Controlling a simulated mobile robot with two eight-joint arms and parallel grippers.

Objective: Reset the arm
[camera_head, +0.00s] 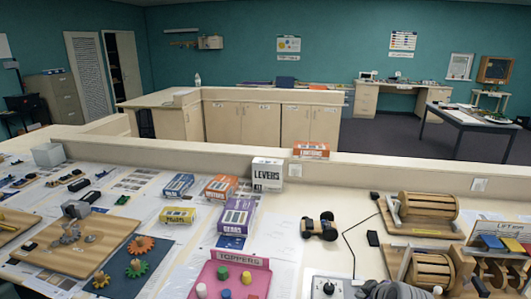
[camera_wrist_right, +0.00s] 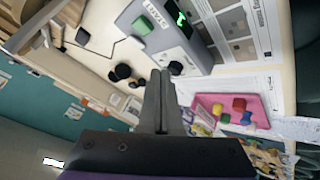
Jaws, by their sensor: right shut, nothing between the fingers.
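My right gripper (camera_head: 392,289) shows at the bottom edge of the head view, right of the white box with a black knob. Most of it is cut off by the frame. In the right wrist view its two fingers (camera_wrist_right: 160,78) are together with nothing between them. They point over the fair table, with the pink toppers tray (camera_wrist_right: 255,110) to their right and a small black wheeled car (camera_wrist_right: 123,72) to their left. My left gripper is not in view.
The table holds boxes, including a levers kit box (camera_head: 267,174), the pink toppers tray (camera_head: 210,275), wooden drum models (camera_head: 428,208) at right and a gear board (camera_head: 75,245) at left. A low cream wall (camera_head: 350,168) runs behind. Bare tabletop surrounds the black car (camera_head: 319,227).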

